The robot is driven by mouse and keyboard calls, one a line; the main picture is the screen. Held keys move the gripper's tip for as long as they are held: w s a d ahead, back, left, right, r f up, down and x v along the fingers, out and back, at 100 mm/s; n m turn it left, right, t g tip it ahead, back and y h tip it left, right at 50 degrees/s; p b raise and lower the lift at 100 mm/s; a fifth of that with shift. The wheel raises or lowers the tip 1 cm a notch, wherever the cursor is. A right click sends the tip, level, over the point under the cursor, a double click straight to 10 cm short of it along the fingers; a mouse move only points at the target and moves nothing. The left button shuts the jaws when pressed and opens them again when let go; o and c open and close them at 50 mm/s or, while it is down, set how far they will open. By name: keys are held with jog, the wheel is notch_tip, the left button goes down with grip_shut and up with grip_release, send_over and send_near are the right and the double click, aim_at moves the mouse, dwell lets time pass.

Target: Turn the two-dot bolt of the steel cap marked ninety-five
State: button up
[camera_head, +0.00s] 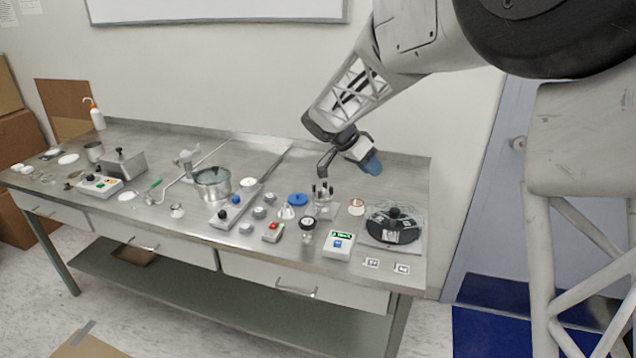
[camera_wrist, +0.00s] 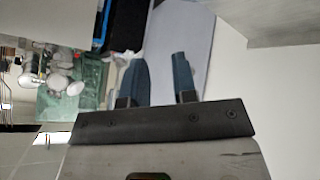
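Small grey metal caps or knobs stand mid-bench in the head view, one at the back (camera_head: 270,198), one in the middle (camera_head: 258,212) and one nearer the front (camera_head: 246,228). They are too small to read a ninety-five or any bolt dots, so I cannot tell which is the named cap. My gripper (camera_head: 372,164) is in the air above the right part of the bench, to the right of these caps and touching nothing. In the wrist view its two blue fingers (camera_wrist: 160,75) stand apart with nothing between them.
A steel bench (camera_head: 330,278) runs along the wall. A glass vessel with dark prongs (camera_head: 323,203) and a black round device (camera_head: 394,226) are near my gripper. A steel pot (camera_head: 212,184), a display box (camera_head: 338,245) and a blue disc (camera_head: 298,200) also stand there.

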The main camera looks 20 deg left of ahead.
jog(key=w+a+f+m+g+y, duration=0.1)
jog(key=w+a+f+m, duration=0.15)
jog(key=a, duration=0.35)
jog(key=w+a+f+m+g, duration=0.1)
jog(key=w+a+m, duration=0.2)
jog(key=w+a, duration=0.15)
jog(key=m+g+y, duration=0.1)
jog(key=m+y, duration=0.1)
jog(key=m, duration=0.4)
send_near(314, 184)
jog(key=shift+w+d+f+n, duration=0.15)
jog(key=shift+f+n, duration=0.1)
jog(key=shift+f, duration=0.55)
jog(key=shift+f, duration=0.1)
jog(key=shift+x, duration=3.8)
jog(key=shift+d, duration=0.1)
grip_shut()
